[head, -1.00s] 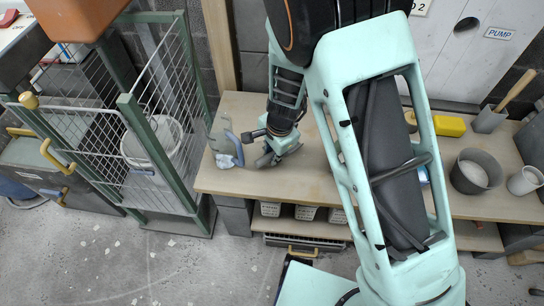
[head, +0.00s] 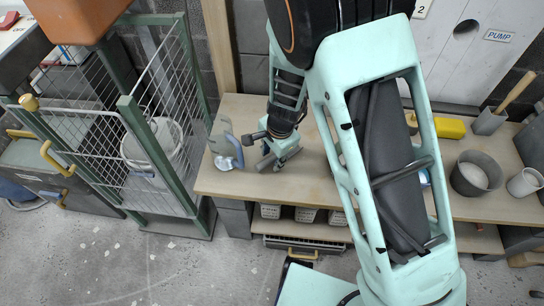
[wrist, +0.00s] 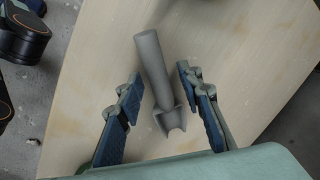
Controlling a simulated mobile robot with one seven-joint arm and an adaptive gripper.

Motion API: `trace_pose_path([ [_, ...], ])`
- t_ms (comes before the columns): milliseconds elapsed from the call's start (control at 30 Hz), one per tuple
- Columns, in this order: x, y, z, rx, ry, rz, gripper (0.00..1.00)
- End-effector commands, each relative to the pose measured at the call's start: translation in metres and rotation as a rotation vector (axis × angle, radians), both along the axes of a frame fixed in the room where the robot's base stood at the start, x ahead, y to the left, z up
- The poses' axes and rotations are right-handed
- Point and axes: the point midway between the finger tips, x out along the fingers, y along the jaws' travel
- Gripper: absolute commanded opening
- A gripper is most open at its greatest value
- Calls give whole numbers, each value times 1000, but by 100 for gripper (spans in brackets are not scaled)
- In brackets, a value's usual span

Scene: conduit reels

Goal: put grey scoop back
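The grey scoop (wrist: 157,80) lies on the pale wooden bench in the wrist view. Its round handle points to the upper left and its hollow end is nearer to me. My gripper (wrist: 160,76) is open, with one dark blue finger on each side of the scoop and a gap on both sides. The fingers do not touch it in this view. In the head view my gripper (head: 271,158) is low over the left part of the bench. The scoop cannot be clearly told apart there.
A grey bucket (head: 457,178) with pale contents stands at the bench's right, beside a small light cup (head: 524,182). A yellow block (head: 449,128) lies behind. A wire cage (head: 128,175) adjoins the bench's left end.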

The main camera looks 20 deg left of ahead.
Motion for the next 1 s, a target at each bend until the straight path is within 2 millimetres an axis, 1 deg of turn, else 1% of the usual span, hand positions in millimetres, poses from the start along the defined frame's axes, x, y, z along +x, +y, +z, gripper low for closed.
trace_pose_path([
  [33, -1, 0, 12, 2, -3, 2, 34],
  [300, -9, -10, 71, 2, -2, 2, 34],
  [400, -11, -13, 88, 1, -1, 2, 34],
  [500, -13, -16, 101, 1, -2, 1, 34],
  [667, -15, -18, 110, 0, 0, -1, 34],
  [1000, -15, -18, 111, -1, 1, -1, 34],
])
